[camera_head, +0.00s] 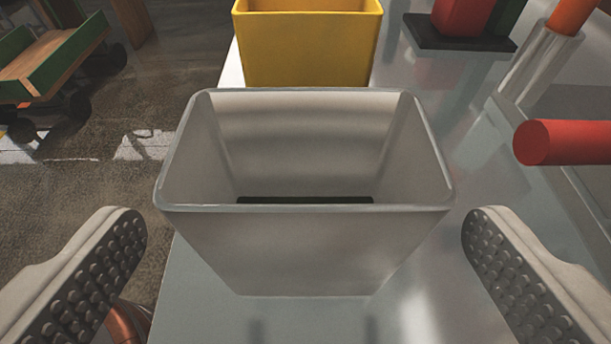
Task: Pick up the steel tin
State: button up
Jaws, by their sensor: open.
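The steel tin (310,250) is an open-topped grey box with tapered walls, standing upright on a shiny metal table. Its inside looks empty apart from a dark strip at the bottom. My gripper (305,240) is open, with one studded finger at the left and one at the right. The fingers are wide apart, nearer the camera than the tin, with a visible gap on each side. I cannot tell whether the fingertips reach alongside its walls.
A yellow bin (308,48) stands right behind the tin. A red rod (562,142) juts in from the right. A red object on a dark base (460,38) is at the back right. The metal table (205,290) ends left of the tin; a wooden cart (50,60) stands beyond.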

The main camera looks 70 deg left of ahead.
aim_at(305, 150)
jog(key=shift+f+x, duration=0.15)
jog(key=shift+x, duration=1.45)
jog(key=shift+f+x, duration=0.15)
jog(key=shift+x, duration=1.5)
jog(key=shift+d, duration=0.2)
jog(key=c, duration=0.8)
jog(key=shift+r, duration=0.15)
